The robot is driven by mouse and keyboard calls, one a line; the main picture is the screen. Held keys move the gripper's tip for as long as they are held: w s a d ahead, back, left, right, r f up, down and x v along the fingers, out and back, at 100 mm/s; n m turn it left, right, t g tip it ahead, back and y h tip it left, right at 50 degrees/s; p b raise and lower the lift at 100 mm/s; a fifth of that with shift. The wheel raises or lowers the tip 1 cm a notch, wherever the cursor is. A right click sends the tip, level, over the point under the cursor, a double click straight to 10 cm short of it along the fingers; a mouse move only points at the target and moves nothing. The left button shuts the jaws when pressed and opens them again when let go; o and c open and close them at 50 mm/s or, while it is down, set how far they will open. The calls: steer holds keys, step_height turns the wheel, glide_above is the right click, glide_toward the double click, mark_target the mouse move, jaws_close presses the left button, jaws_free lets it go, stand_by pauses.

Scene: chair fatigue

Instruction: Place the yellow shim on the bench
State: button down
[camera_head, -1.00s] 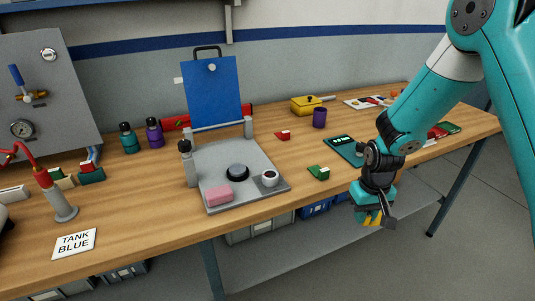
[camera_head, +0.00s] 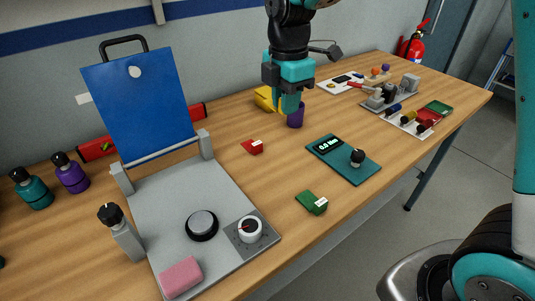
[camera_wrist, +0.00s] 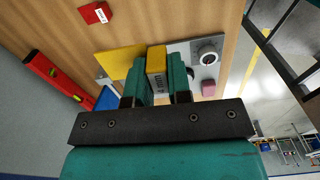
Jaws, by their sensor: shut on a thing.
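My gripper (camera_head: 288,98) is above the bench (camera_head: 258,174), in front of the wall in the head view. It is shut on the yellow shim (camera_wrist: 156,62), whose block shows between the two teal fingers in the wrist view. A wider yellow part (camera_wrist: 120,61) shows beside the fingers and looks like part of the same piece. How high the shim is above the wood is unclear.
A grey fixture (camera_head: 165,207) with a blue panel (camera_head: 142,106) is left. A red block (camera_head: 252,146), green block (camera_head: 312,202) and teal scale (camera_head: 343,160) lie nearer. Bare wood lies between them.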

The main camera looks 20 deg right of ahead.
mark_target(280, 176)
steer(key=shift+w+a+n, duration=0.1)
steer(key=shift+w+n, duration=0.15)
steer(key=shift+n, duration=0.05)
step_height(280, 176, down, 19)
steer(key=shift+f+p, duration=0.2)
steer(key=shift+p, duration=0.8)
steer(key=shift+f, duration=0.2)
steer(key=c, duration=1.1)
jaws_free()
steer(key=shift+o, duration=0.2)
steer(key=shift+r, duration=0.15)
